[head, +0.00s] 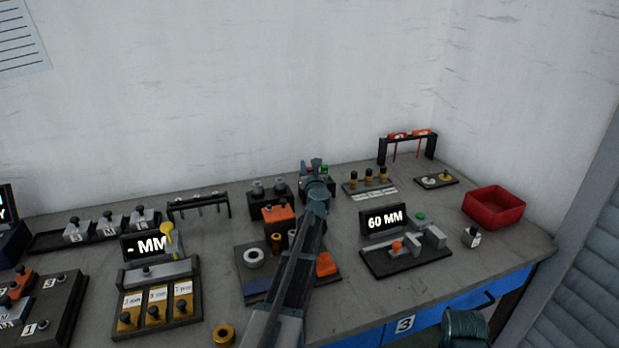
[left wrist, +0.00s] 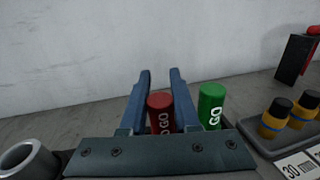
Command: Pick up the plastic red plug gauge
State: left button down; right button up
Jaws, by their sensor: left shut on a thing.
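The red plug gauge (left wrist: 160,108), with white lettering ending in "GO", stands upright between the two blue-grey fingers of my left gripper (left wrist: 160,92) in the left wrist view. The fingers are shut on it, one on each side. A green plug gauge (left wrist: 211,105) marked "GO" stands just right of the fingers. In the head view my left gripper (head: 317,178) is at the back of the bench, and my wrist hides much of the red gauge and its holder. The green gauge (head: 325,169) shows there as a small spot.
Gold-and-black plugs (left wrist: 277,117) stand close right of the gauges. A grey ring (left wrist: 28,162) is at lower left. In the head view a red bin (head: 495,207) stands at the right, and the 60 MM display fixture (head: 384,220) is right of my arm. The wall is close behind.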

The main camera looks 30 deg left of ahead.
jog(key=shift+r, duration=0.1)
notch_tip(320, 180, up, 10)
jog(key=p, duration=1)
